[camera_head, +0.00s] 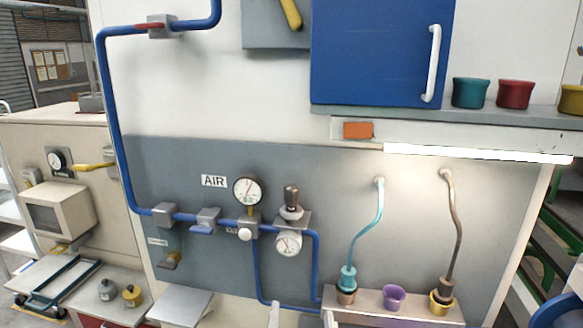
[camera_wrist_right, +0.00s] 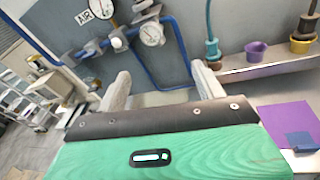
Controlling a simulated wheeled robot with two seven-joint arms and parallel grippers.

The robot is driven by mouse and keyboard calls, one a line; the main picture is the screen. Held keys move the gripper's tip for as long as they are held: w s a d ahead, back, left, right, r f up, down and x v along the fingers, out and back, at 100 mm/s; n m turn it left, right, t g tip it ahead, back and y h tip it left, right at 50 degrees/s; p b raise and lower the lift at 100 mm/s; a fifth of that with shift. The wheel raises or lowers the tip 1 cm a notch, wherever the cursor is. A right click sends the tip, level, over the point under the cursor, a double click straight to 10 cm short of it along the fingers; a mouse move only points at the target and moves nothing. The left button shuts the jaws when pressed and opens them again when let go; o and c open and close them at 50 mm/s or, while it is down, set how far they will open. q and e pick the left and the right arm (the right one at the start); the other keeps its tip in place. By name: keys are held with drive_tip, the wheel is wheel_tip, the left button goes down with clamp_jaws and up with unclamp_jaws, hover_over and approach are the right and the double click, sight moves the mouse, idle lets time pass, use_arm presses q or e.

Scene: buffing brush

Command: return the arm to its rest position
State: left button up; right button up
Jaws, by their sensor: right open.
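My right gripper (camera_head: 301,316) shows only as two pale fingertips at the bottom edge of the head view, below the gauge panel. In the right wrist view its two grey fingers (camera_wrist_right: 160,88) stand wide apart with nothing between them. The gripper is open and empty. The rest of the right arm is out of the head view. My left gripper is not in view. No buffing brush can be made out in either view.
A shelf (camera_head: 375,306) with a purple cup (camera_head: 394,297) and a gold cup (camera_head: 440,304) stands right of the fingertips. Blue pipes (camera_head: 257,270) and a regulator (camera_head: 291,205) project from the panel. A blue cabinet (camera_head: 370,55) hangs above.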

drive_tip(key=s+d+f+m+g, duration=0.2)
drive_tip(key=d+f+m+g, duration=0.25)
drive_tip(key=f+m, duration=0.45)
drive_tip(key=s+d+f+m+g, duration=0.3)
drive_tip(key=d+f+m, duration=0.35)
drive_tip(key=f, duration=0.45)
drive_tip(key=s+d+f+m+g, duration=0.6)
drive_tip(key=s+d+f+m, duration=0.4)
drive_tip(key=s+f+m, duration=0.45)
wheel_tip(320, 180, down, 29)
drive_tip(key=m, duration=0.1)
drive_tip(key=s+d+f+g, duration=0.1)
drive_tip(key=s+f, duration=0.8)
drive_tip(key=s+d+f+g, duration=0.1)
drive_tip(key=s+d+f, duration=0.1)
drive_tip(key=s+f, duration=0.7)
drive_tip(key=shift+s+d+f, duration=0.15)
drive_tip(key=shift+d+f, duration=0.15)
